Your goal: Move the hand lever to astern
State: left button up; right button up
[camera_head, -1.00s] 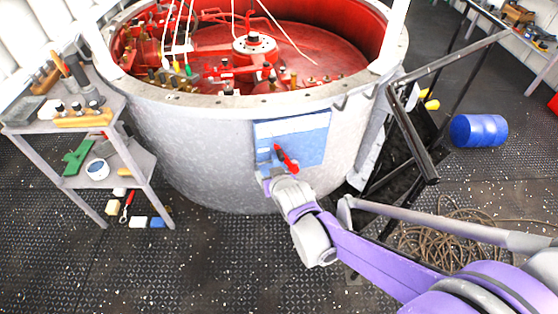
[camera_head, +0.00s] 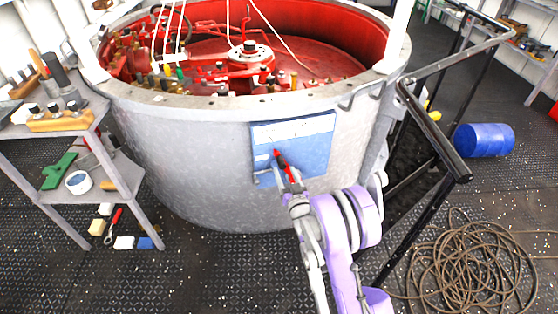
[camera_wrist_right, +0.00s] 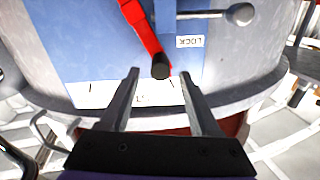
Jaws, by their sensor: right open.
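The hand lever (camera_head: 281,158) is red and sits on the blue panel (camera_head: 314,150) on the front of the large grey drum. In the right wrist view, the lever (camera_wrist_right: 142,28) slants down to a black end (camera_wrist_right: 161,66). My right gripper (camera_head: 287,180) is at the panel, by the lever. In the wrist view, its two fingers (camera_wrist_right: 159,73) are apart, with the black end showing between their tips. I cannot tell whether either finger touches it. My left gripper is out of view.
A black railing (camera_head: 433,130) stands right of the drum, close to my right arm. Coiled rope (camera_head: 470,265) and a blue barrel (camera_head: 484,140) lie further right. A grey shelf cart (camera_head: 125,172) with tools stands left. A ball-ended grey handle (camera_wrist_right: 238,14) is near the panel.

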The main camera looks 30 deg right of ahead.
aim_at(279, 159)
jog(key=x, duration=0.8)
jog(key=shift+b, duration=0.4)
jog(key=shift+a, duration=0.1)
jog(key=shift+c, duration=0.2)
grip_shut()
jog(key=shift+f, duration=0.1)
dwell(0.5)
